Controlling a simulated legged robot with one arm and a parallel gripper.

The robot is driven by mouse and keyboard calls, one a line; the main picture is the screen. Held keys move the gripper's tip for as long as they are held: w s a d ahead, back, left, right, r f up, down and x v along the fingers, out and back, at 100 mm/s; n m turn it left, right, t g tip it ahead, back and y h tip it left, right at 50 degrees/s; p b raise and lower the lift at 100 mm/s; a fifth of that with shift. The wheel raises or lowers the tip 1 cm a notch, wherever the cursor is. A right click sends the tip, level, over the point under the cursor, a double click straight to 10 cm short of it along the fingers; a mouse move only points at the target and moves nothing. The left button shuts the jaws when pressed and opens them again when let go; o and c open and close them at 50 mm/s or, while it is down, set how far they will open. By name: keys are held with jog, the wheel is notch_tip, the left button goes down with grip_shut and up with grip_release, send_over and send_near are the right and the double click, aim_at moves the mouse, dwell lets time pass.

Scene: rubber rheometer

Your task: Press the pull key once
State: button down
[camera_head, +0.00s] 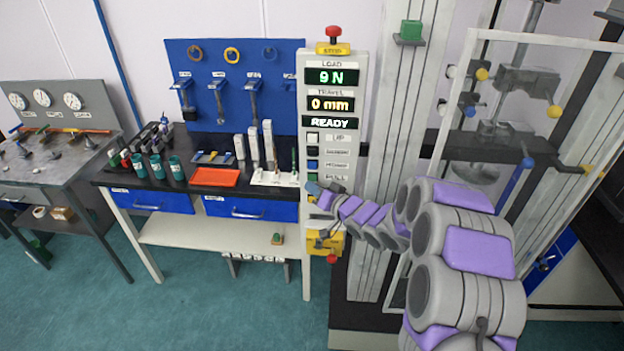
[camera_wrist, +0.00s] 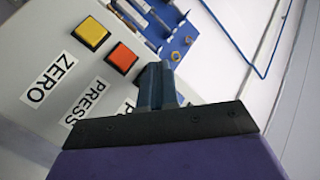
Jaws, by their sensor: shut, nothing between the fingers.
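The grey control panel (camera_head: 354,95) stands in the middle of the head view. Its displays read 9 N, 0 mm and READY. A column of small keys (camera_head: 312,151) lies below them; their labels are too small to read surely. In the wrist view my gripper (camera_wrist: 156,84) is shut and empty. It lies beside the orange PRESS key (camera_wrist: 122,57), with the yellow ZERO key (camera_wrist: 91,33) farther left. It covers a label beginning with P and hides the spot beside it. I cannot tell whether it touches a key.
A red stop knob (camera_head: 333,33) tops the panel. A yellow box (camera_head: 325,243) with a red knob is low on it. The workbench (camera_head: 120,178) at left holds bottles, an orange tray (camera_head: 214,177) and samples. The testing machine frame (camera_head: 385,110) stands close at right.

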jog(key=shift+w+r+p, duration=0.1)
jog(key=shift+w+p, duration=0.15)
jog(key=shift+p, duration=0.4)
jog(key=shift+w+d+p, duration=0.1)
jog(key=shift+w+p, duration=0.45)
jog(key=shift+p, duration=0.3)
dwell(0.7)
jog(key=shift+s, duration=0.85)
jog(key=s+b, duration=0.1)
jog(key=s, duration=0.4)
dwell(0.4)
dwell(0.6)
